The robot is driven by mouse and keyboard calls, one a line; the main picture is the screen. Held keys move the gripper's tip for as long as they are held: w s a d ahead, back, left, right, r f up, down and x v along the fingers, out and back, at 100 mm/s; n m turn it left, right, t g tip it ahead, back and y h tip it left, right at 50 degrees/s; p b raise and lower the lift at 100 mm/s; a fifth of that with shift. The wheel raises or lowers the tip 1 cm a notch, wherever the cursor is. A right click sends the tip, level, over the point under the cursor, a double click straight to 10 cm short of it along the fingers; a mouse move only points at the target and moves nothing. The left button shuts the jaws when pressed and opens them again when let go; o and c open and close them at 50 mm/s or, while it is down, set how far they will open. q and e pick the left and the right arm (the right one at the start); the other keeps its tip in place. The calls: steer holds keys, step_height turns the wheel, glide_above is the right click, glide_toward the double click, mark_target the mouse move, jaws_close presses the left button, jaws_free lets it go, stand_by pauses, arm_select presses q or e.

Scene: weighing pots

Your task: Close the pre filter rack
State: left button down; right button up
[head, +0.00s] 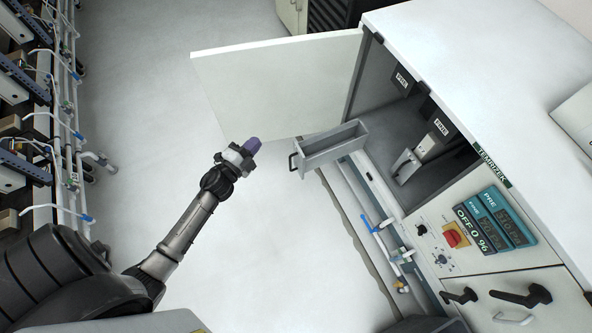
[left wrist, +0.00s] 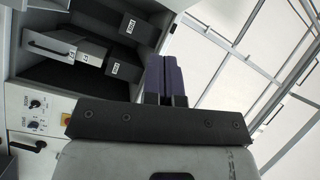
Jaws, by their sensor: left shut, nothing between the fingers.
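The pre filter rack (head: 332,150) is a long grey open-topped tray with a dark handle at its left end. In the head view it sticks out of the open cabinet (head: 425,165), in line with the compartment labelled PRE. My left gripper (head: 253,145), with purple fingers, is shut and empty. It is to the left of the rack's handle, with a clear gap between them. In the left wrist view the shut fingers (left wrist: 165,78) point towards the cabinet side, touching nothing visible. A second rack front with a handle (head: 405,164) sits inside under the FINE label.
The white cabinet door (head: 280,85) stands open beyond the rack. A control panel (head: 478,230) with displays and a red-yellow switch is at the right. Pipes with blue valves (head: 380,226) run below the opening. Free floor (head: 265,240) lies left of the cabinet.

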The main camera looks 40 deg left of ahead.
arm_select(q)
step_height(320, 180, down, 20)
steer(key=m+g+h+b, duration=0.2)
steer(key=m+h+b, duration=0.7)
steer(key=b, duration=0.8)
glide_toward(302, 157)
steer(key=shift+m, duration=0.3)
steer(key=x, duration=0.4)
steer(key=f+x, duration=0.1)
steer(key=x, duration=0.1)
steer(key=shift+w, duration=0.3)
steer(key=shift+w+d+r, duration=0.1)
steer(key=shift+w+d, duration=0.1)
steer(key=shift+w, duration=0.25)
